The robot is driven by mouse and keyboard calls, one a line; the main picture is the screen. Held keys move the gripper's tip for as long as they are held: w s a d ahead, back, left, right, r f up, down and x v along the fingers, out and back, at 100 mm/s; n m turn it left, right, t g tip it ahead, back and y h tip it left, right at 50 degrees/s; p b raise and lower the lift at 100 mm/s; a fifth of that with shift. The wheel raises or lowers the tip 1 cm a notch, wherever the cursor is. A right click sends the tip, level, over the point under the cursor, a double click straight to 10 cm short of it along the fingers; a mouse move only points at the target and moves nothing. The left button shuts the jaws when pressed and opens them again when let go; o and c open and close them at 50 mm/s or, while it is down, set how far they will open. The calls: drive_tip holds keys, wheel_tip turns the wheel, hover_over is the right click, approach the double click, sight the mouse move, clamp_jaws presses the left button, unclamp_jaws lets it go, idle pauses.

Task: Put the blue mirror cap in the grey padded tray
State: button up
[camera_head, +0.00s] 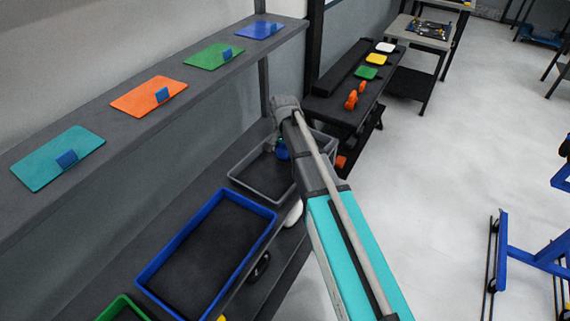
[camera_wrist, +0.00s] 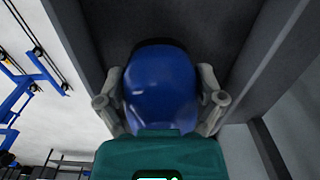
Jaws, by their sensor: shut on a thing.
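The blue mirror cap (camera_wrist: 160,85) fills the middle of the wrist view, between the two fingers of my gripper (camera_wrist: 162,98). My gripper is shut on it, one finger at each side. In the head view only a small part of the blue cap (camera_head: 282,152) shows beside my arm. The grey padded tray (camera_head: 262,178) stands on the lower shelf, with a dark lining. The cap is over this tray in the head view. In the wrist view the dark lining and grey wall (camera_wrist: 272,60) lie behind the cap. I cannot tell whether the cap touches the lining.
A blue-rimmed tray (camera_head: 152,270) stands nearer on the same shelf, and a green-rimmed tray (camera_head: 118,304) nearer still. An upper shelf (camera_head: 130,140) with coloured sheets runs above at the left. A dark bench (camera_head: 345,105) with orange parts stands beyond. Open floor (camera_head: 460,150) lies at the right.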

sight(281, 165)
drive_tip(key=shift+a+f, duration=0.1)
idle(0.3)
drive_tip(key=shift+a+f+b, duration=0.45)
drive_tip(key=shift+f+b, duration=0.2)
drive_tip(key=shift+b, duration=0.05)
wheel_tip(281, 165, down, 3)
drive_tip(key=b, duration=0.2)
drive_tip(key=shift+r+b, duration=0.15)
drive_tip(key=shift+b, duration=0.15)
drive_tip(key=o, duration=1)
drive_tip(key=shift+r, duration=0.2)
wheel_tip(281, 165, up, 12)
drive_tip(key=p, duration=1.2)
drive_tip(key=shift+f, duration=0.15)
